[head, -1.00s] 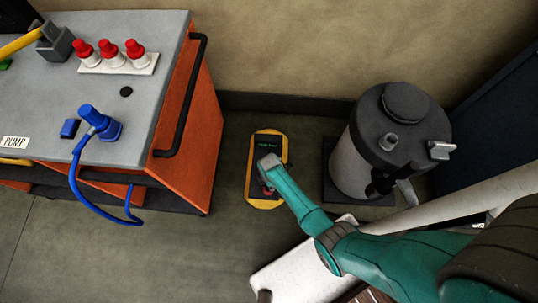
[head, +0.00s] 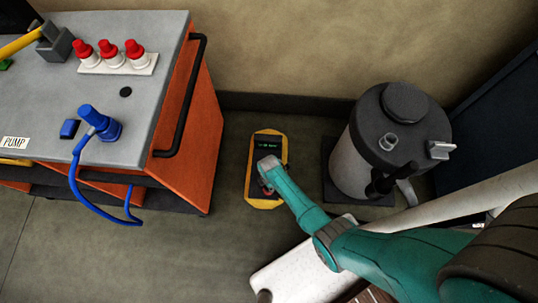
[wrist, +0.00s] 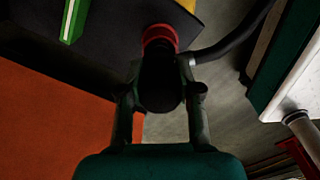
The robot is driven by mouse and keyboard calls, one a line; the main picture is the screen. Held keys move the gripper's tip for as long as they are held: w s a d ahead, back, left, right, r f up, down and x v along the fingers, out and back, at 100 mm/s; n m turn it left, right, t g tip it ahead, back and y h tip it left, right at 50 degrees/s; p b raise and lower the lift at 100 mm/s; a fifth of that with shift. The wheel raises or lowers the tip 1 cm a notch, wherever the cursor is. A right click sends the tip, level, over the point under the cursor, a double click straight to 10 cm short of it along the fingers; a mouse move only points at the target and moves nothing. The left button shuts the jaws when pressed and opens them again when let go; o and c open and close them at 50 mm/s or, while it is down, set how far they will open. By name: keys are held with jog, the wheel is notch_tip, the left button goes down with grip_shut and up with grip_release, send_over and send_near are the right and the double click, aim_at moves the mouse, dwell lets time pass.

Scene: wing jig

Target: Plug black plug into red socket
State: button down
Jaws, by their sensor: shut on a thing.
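The black plug (wrist: 160,88) is between the fingers of my gripper (wrist: 160,66) in the wrist view. My gripper is shut on it. The plug's far end meets the red socket (wrist: 159,34), a red ring on the dark face of a yellow-edged unit. They look lined up and touching; how deep the plug sits is hidden. In the head view the yellow and black unit (head: 254,193) lies beside the cart, with a small red part (head: 266,187) showing near my wrist. The plug itself is mostly hidden there by my arm.
The unit's green display (head: 267,144) is lit. A black cable (wrist: 232,38) curves off to the right. An orange cart (head: 187,150) with a black handle (head: 182,95) stands left. A grey tank (head: 352,160) stands right.

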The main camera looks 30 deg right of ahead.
jog(key=shift+f, duration=1)
dwell(0.3)
jog(key=c, duration=0.7)
grip_release()
notch_tip(320, 180, up, 12)
dwell(0.4)
